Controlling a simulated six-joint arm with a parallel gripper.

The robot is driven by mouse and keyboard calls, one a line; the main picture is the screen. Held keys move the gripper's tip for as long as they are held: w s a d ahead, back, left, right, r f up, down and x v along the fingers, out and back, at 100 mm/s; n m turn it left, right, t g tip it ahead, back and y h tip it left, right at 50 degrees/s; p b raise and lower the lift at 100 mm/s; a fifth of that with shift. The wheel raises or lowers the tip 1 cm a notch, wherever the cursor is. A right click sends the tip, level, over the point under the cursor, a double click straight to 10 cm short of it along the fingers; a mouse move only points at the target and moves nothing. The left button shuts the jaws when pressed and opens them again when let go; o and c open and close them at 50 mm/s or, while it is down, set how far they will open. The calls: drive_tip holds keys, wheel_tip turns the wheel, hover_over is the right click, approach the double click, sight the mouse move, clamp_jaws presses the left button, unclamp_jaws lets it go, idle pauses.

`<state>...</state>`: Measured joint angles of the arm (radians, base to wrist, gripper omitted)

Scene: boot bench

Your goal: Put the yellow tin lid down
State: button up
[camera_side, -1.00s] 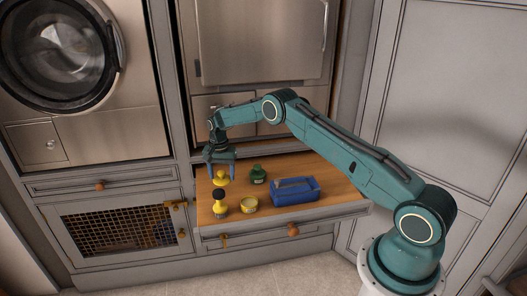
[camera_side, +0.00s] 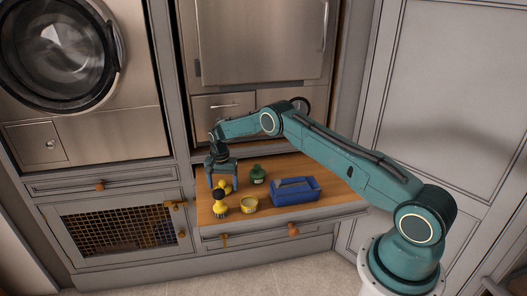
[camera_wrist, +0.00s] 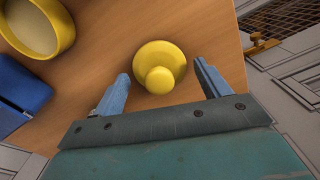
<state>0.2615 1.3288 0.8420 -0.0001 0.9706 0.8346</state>
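The yellow tin lid (camera_side: 226,187), a round disc with a knob, appears to rest on the wooden surface. In the wrist view the lid (camera_wrist: 172,52) lies knob toward the camera, between and just past my fingertips. My gripper (camera_side: 222,184) is low over the board, pointing down. It is open, and the wrist view shows a gap between the lid and each finger of my gripper (camera_wrist: 161,71). The open yellow tin (camera_side: 250,204) stands to the right and nearer the front; it also shows in the wrist view (camera_wrist: 62,32).
A green bottle (camera_side: 258,175) stands behind, to the right. A blue caddy (camera_side: 296,192) sits farther right. The wooden board (camera_side: 335,188) ends close to the left of my gripper.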

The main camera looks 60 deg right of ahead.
drive_tip(key=shift+o, duration=0.2)
drive_tip(key=shift+r, duration=0.15)
wheel_tip(320, 180, up, 12)
idle(0.8)
idle(0.4)
wheel_tip(320, 180, up, 16)
drive_tip(key=f+n+t, duration=0.1)
drive_tip(key=n, duration=0.2)
hover_over(222, 181)
drive_tip(key=s+a, duration=0.5)
drive_tip(key=s+a+r+n+t, duration=0.1)
drive_tip(key=s+a+r+n, duration=0.15)
drive_tip(key=s+r, duration=0.35)
drive_tip(key=s+a+r+n+t, duration=0.1)
drive_tip(key=s+a+r, duration=0.2)
drive_tip(key=s+r, duration=0.3)
drive_tip(key=s+a+n+t, duration=0.1)
drive_tip(key=s+a+n, duration=0.2)
drive_tip(key=s, duration=1)
drive_tip(key=s+a+f+n+t, duration=0.1)
drive_tip(key=s+a+n, duration=0.2)
drive_tip(key=s, duration=1.1)
drive_tip(key=shift+f+t, duration=0.25)
drive_tip(key=shift+t, duration=0.05)
